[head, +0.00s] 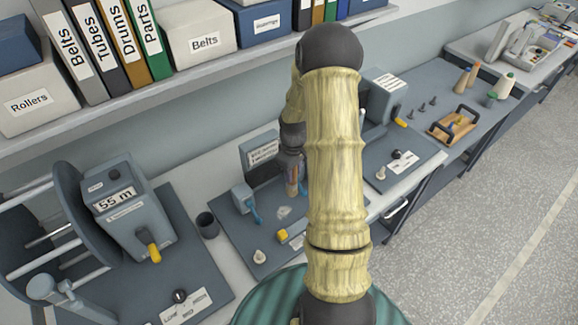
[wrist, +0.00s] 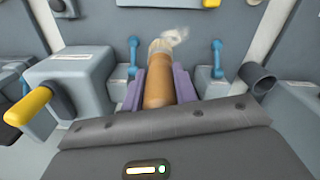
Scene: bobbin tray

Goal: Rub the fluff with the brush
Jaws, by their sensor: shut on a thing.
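The brush has a brown handle (wrist: 158,88) and pale bristles (wrist: 161,46), pointing away from me in the wrist view. My gripper (wrist: 157,92) has its purple fingers shut on the handle from both sides. The fluff (wrist: 176,35) is a pale, wispy patch on the grey surface just beyond the bristle tip. Whether they touch I cannot tell. In the head view the brush (head: 292,186) hangs below my gripper (head: 291,166), partly hidden by my arm, and the fluff (head: 284,211) shows just below it on the dark board.
A dark cup (head: 207,225) and the meter box (head: 128,207) are farther left. A shelf (head: 170,92) with boxes and binders runs above.

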